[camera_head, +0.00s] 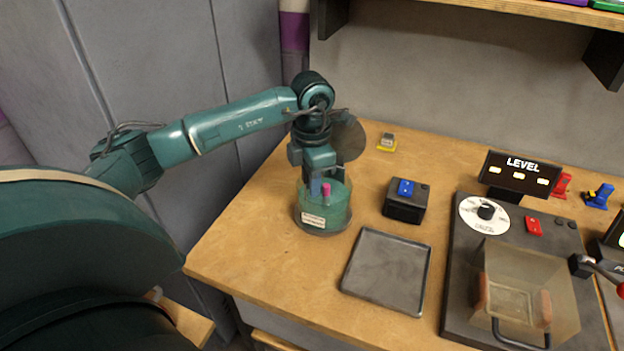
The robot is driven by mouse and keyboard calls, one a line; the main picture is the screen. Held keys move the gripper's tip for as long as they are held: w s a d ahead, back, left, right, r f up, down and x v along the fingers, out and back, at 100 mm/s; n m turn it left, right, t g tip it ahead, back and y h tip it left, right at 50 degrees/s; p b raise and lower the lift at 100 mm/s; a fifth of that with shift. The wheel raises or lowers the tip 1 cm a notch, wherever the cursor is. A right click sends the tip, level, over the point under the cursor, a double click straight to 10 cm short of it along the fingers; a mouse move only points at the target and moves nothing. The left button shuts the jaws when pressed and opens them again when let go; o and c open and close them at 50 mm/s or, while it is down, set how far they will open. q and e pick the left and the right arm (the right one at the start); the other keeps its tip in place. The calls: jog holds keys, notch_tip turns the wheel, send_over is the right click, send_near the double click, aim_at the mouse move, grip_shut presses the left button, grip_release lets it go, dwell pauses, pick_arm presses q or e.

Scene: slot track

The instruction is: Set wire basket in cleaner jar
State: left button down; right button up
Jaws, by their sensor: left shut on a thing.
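The cleaner jar (324,219), a round teal container with a pale label, stands upright near the table's left edge. My left gripper (322,187) points down at the jar's mouth, its fingers shut around a small pink piece (326,190), which looks like the wire basket's grip. The basket's wire body is not clearly visible; the jar and gripper hide it, so I cannot tell how deep it sits. A dark round disc (350,138), perhaps the jar's lid, shows behind my left wrist. My right gripper is not in view.
An empty grey tray (387,272) lies right of the jar. A black box with a blue switch (405,190) and a small yellow-based block (387,142) stand behind it. A machine with a clear bin (525,290) and LEVEL sign (520,172) fills the right.

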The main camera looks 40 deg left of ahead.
pick_arm(q)
jog(key=c, duration=1.3)
grip_release()
jog(key=shift+f, duration=0.1)
notch_tip(320, 180, up, 13)
jog(key=shift+r, duration=0.15)
jog(key=shift+s, duration=0.1)
